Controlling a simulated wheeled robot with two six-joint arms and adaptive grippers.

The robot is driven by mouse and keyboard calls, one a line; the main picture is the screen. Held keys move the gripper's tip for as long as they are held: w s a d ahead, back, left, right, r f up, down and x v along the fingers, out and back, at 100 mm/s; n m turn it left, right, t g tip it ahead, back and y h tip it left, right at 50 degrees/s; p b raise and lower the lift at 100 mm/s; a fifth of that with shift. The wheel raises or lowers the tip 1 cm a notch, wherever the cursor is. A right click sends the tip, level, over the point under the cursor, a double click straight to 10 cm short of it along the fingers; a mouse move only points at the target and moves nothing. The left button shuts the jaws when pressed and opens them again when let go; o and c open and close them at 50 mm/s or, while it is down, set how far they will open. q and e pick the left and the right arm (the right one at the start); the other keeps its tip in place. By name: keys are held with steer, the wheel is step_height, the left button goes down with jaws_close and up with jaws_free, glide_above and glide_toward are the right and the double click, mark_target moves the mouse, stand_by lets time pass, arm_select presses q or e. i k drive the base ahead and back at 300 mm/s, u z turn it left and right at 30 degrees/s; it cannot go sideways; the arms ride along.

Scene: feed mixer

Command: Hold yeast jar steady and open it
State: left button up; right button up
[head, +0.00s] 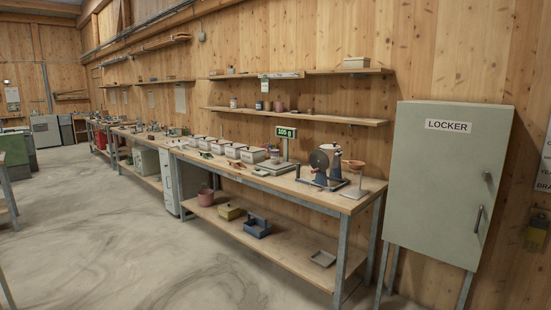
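I cannot make out which object is the yeast jar. Several small containers stand on the lower wall shelf, among them a pale one (233,103) and a reddish one (279,106), but they are too small to read any label. Neither of my grippers is in view.
A long workbench (352,204) along the wall carries several labelled bins (252,154), a scale display reading 105 g (286,132) and a hand-cranked machine (322,167). A locker (440,175) stands shut at right. The concrete floor (130,240) at front left is clear.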

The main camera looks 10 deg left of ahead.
mark_target(274, 157)
steer(key=z, duration=0.55)
steer(key=k, duration=0.3)
steer(key=u, duration=2.05)
steer(key=i, duration=4.3)
steer(key=z, duration=0.5)
steer(key=i, duration=1.15)
steer(key=z, duration=1.3)
steer(key=i, duration=1)
steer(key=z, duration=0.9)
